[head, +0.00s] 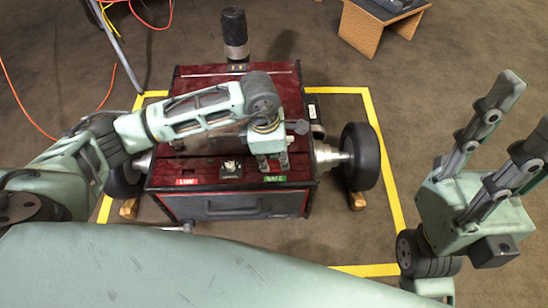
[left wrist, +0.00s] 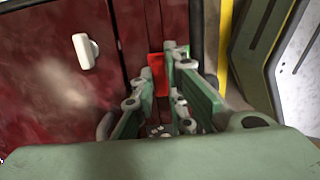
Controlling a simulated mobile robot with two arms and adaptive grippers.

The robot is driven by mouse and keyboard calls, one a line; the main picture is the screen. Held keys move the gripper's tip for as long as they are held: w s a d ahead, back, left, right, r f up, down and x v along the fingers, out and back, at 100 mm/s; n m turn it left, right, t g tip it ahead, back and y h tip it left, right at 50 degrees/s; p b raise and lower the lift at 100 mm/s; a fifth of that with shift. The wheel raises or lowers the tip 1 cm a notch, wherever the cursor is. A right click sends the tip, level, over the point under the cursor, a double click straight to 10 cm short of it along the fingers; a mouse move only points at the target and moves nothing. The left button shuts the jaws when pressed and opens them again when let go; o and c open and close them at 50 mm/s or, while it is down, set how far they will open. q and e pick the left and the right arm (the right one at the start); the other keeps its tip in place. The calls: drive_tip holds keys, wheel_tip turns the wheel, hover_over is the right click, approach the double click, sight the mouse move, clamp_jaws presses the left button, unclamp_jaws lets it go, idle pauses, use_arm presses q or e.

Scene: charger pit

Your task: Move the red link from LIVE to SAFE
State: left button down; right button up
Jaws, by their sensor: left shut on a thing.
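The red link (left wrist: 157,75) shows between the fingers of my left gripper (left wrist: 163,90) in the left wrist view. In the head view my left gripper (head: 271,163) points down just behind the green SAFE label (head: 275,178), and hides the link there. It is shut on the link. Whether the link touches a socket cannot be seen. The red LIVE label (head: 187,181) is at the left of the same dark red cart (head: 195,80). My right gripper (head: 525,108) is raised at the right, open and empty.
A black block with a pale top (head: 231,169) sits between the labels. A black cylinder (head: 234,35) stands at the cart's back. A wheel (head: 360,156) flanks its right side. Yellow tape (head: 391,190) frames the cart. A pale handle (left wrist: 85,51) shows in the left wrist view.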

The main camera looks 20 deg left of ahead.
use_arm(q)
drive_tip(key=shift+f, duration=0.15)
drive_tip(key=c, duration=1.7)
unclamp_jaws()
drive_tip(key=r, duration=0.4)
drive_tip(key=a+r, duration=0.1)
drive_tip(key=r, duration=0.7)
drive_tip(key=shift+s+a, duration=0.15)
drive_tip(key=shift+a, duration=0.05)
